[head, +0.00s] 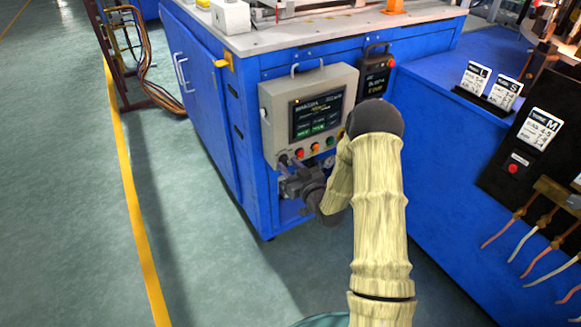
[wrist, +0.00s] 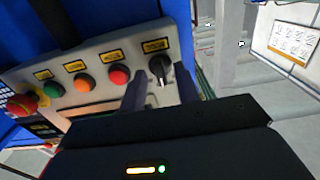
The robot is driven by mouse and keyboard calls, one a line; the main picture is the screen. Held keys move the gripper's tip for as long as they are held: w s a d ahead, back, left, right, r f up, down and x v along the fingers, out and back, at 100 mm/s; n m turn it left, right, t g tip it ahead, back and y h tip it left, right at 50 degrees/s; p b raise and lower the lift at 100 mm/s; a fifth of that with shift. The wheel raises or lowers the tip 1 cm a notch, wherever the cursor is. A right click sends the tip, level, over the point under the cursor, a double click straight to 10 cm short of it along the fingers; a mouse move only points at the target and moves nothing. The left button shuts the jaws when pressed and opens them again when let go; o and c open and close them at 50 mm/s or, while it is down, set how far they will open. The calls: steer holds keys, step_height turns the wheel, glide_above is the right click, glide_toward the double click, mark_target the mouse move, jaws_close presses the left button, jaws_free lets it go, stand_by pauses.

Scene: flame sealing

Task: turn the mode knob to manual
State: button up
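The mode knob (wrist: 160,70) is a small black knob at the end of a row of buttons on the beige control box (head: 272,112), under a small yellow label. A pale mark shows on it; the label is too small to read. In the wrist view my gripper (wrist: 161,82) is open, with one dark finger on each side of the knob. I cannot tell whether either finger touches it. In the head view my gripper (head: 287,168) is at the box's lower left corner, where the knob is mostly hidden.
Beside the knob are a red button (wrist: 118,75), an orange button (wrist: 82,83), a green button (wrist: 53,90) and a red-and-yellow emergency stop (wrist: 20,104). The box has a screen (head: 318,115) and hangs on a blue bench (head: 195,90). Another blue bench (head: 440,150) stands right. Floor left is clear.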

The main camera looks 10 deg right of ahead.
steer(key=p+v, duration=0.1)
steer(key=v, duration=1.6)
steer(key=shift+s+p, duration=0.2)
steer(key=shift+p, duration=0.1)
steer(key=shift+w, duration=0.1)
